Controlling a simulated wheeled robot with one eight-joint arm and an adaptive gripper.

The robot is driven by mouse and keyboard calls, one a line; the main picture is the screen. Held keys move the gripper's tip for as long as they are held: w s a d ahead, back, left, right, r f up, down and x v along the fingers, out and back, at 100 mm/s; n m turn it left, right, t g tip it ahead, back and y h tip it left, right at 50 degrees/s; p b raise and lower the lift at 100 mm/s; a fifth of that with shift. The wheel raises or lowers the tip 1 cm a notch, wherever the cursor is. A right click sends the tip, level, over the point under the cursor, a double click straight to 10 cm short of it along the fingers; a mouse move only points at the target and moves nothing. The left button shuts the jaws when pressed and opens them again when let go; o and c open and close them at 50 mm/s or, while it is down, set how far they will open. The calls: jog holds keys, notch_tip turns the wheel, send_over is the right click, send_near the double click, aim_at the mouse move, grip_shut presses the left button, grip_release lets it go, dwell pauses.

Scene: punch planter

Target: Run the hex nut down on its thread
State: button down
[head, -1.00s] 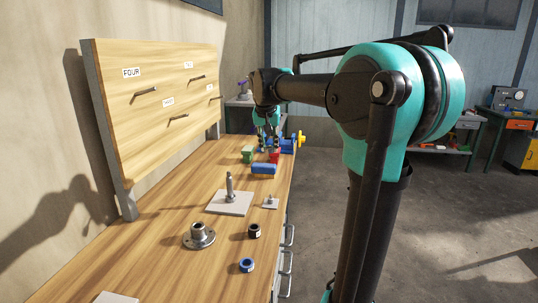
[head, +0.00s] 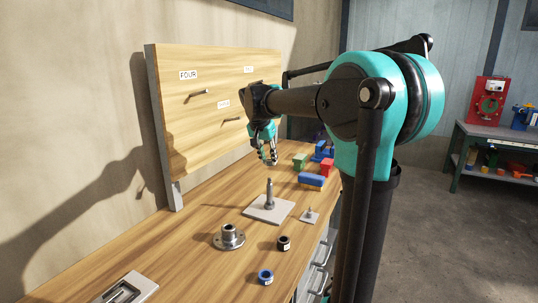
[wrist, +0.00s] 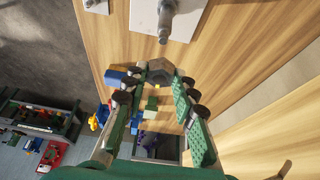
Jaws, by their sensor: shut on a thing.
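The hex nut (wrist: 160,70) is a dull grey-brown piece between the fingertips of my gripper (wrist: 162,82) in the wrist view. My gripper is shut on it. In the head view my gripper (head: 270,158) hangs above the bench, behind an upright threaded post (head: 269,196) on a square pale plate (head: 256,212). The post also shows in the wrist view (wrist: 166,18), ahead of the nut and apart from it. The nut is too small to make out clearly in the head view.
Coloured blocks (head: 312,180) lie behind the post. A small plate with a stud (head: 309,216), a flanged metal hub (head: 229,237), a black ring (head: 284,243) and a blue ring (head: 265,277) stand nearer.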

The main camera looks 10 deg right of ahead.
jog(key=shift+f, duration=2.3)
jog(key=shift+f, duration=1.2)
jog(key=m+g+h, duration=0.1)
jog(key=m, duration=0.2)
jog(key=shift+w+a, duration=0.1)
jog(key=shift+w, duration=0.05)
jog(key=m+g, duration=0.1)
jog(key=m, duration=0.3)
jog(key=shift+w+h, duration=0.15)
jog(key=shift+h, duration=0.15)
jog(key=m+g, duration=0.1)
jog(key=m, duration=0.1)
jog(key=m+g, duration=0.1)
jog(key=m, duration=0.1)
jog(key=m+g, duration=0.1)
jog(key=m, duration=0.1)
jog(key=shift+w+m, duration=0.25)
jog(key=shift+m, duration=0.15)
jog(key=m+g, duration=0.1)
jog(key=m, duration=0.1)
jog(key=m+g+y, duration=0.1)
jog(key=m, duration=0.2)
jog(key=shift+w+d+m, duration=0.15)
jog(key=shift+d+m, duration=0.05)
jog(key=shift+m, duration=0.1)
jog(key=m, duration=0.2)
jog(key=m+g+y, duration=0.1)
jog(key=m, duration=0.1)
jog(key=shift+m+y, duration=0.3)
